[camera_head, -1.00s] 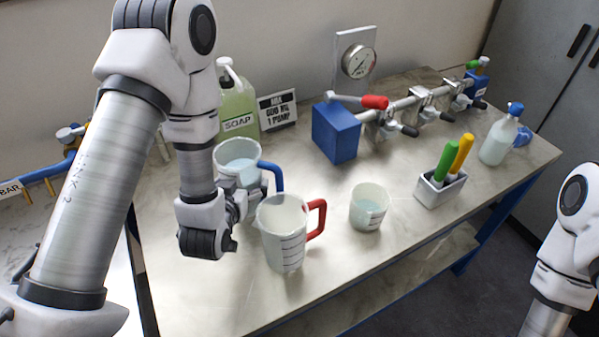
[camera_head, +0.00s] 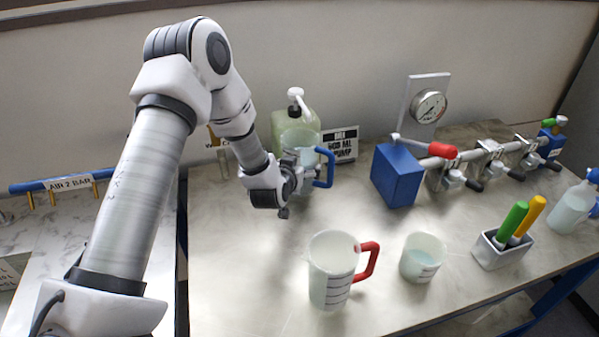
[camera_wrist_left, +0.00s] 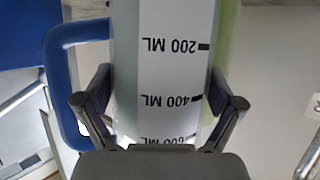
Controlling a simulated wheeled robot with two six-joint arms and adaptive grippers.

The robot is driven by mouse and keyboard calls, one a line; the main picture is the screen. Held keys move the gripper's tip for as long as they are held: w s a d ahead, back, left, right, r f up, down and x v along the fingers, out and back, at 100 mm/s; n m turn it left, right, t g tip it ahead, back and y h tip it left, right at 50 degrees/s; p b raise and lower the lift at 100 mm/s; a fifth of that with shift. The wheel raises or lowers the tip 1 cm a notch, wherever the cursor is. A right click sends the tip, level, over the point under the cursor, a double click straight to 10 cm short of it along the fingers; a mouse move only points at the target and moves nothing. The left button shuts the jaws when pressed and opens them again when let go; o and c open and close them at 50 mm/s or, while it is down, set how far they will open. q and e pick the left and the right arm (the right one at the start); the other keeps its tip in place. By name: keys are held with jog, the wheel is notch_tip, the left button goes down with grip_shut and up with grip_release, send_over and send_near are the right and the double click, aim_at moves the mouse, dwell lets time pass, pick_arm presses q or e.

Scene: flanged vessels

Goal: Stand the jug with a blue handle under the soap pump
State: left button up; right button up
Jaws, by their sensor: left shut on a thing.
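The jug with a blue handle (camera_head: 301,142) is clear and looks upright, its handle to the right. My left gripper (camera_head: 290,165) is shut around its body from the front left. The left wrist view shows the jug's scale (camera_wrist_left: 174,75) between my fingers (camera_wrist_left: 158,105) and its blue handle at the left. The green soap bottle (camera_head: 281,122) stands behind the jug, partly hidden by it. Its white soap pump (camera_head: 297,95) rises just above the jug's rim in the head view. I cannot tell whether the nozzle is over the opening or whether the jug's base touches the bench. My right gripper is out of view.
A red-handled jug (camera_head: 331,278) and a beaker (camera_head: 422,262) stand at the front. A label card (camera_head: 341,146) and a blue block (camera_head: 397,176) on the pipe rig stand right of the held jug. The bench between is clear.

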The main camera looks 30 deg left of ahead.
pick_arm(q)
notch_tip(320, 180, down, 3)
jog(key=shift+w+f+p, duration=0.1)
jog(key=shift+p, duration=0.4)
jog(key=shift+w+f, duration=0.1)
jog(key=shift+f, duration=0.1)
jog(key=o, duration=1.5)
jog(key=shift+c, duration=0.2)
jog(key=shift+f, duration=0.1)
jog(key=shift+r, duration=0.2)
jog(key=shift+s+d, duration=0.1)
jog(key=shift+s, duration=0.35)
jog(key=b+v, duration=0.2)
jog(key=v, duration=0.9)
jog(key=shift+r, duration=0.25)
jog(key=shift+s, duration=0.1)
